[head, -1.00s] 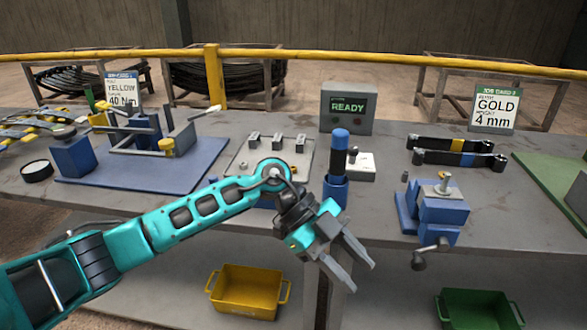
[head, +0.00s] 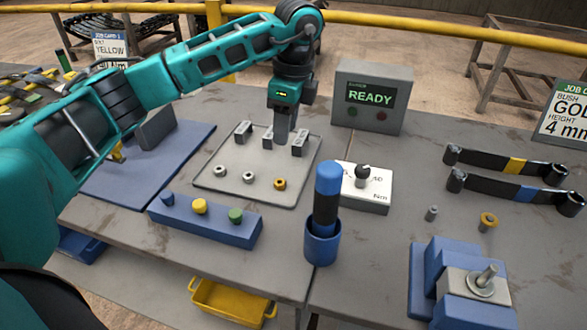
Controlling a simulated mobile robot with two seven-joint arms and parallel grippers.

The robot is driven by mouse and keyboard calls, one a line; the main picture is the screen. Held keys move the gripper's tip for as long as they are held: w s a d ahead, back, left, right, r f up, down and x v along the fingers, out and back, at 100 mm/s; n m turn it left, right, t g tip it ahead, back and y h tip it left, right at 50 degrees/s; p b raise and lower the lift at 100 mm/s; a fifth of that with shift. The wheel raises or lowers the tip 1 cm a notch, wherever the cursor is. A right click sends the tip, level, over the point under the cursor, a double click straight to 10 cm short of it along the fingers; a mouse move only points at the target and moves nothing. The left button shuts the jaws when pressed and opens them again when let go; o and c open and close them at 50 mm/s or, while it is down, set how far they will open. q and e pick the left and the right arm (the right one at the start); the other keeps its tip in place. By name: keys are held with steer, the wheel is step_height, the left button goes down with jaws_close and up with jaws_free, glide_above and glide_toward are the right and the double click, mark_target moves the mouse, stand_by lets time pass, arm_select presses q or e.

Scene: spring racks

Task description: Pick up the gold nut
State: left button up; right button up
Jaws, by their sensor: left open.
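The gold nut (head: 280,184) lies on the grey tray (head: 230,190), at the right end of a row with two silver nuts (head: 219,171) (head: 249,177). My left gripper (head: 282,138) points down over the back part of the tray, among the upright grey blocks. It is open, seen nearly edge-on, with nothing visible between its fingers. It is behind the gold nut in the picture and apart from it. My right gripper is not in view.
A blue tool stands in a blue cup (head: 322,243) right of the tray. A blue bar with coloured knobs (head: 204,220) lies in front. A white dial box (head: 363,188), a READY box (head: 369,96), a gold ring (head: 488,220) and a blue vise (head: 465,285) are to the right.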

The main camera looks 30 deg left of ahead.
arm_select(q)
glide_above(282, 180)
step_height(282, 180, down, 7)
steer(key=shift+w+f, duration=0.1)
steer(key=shift+f, duration=0.05)
steer(key=shift+s+f, duration=0.2)
steer(key=shift+f, duration=2.55)
steer(key=c, duration=0.7)
steer(key=shift+r, duration=0.1)
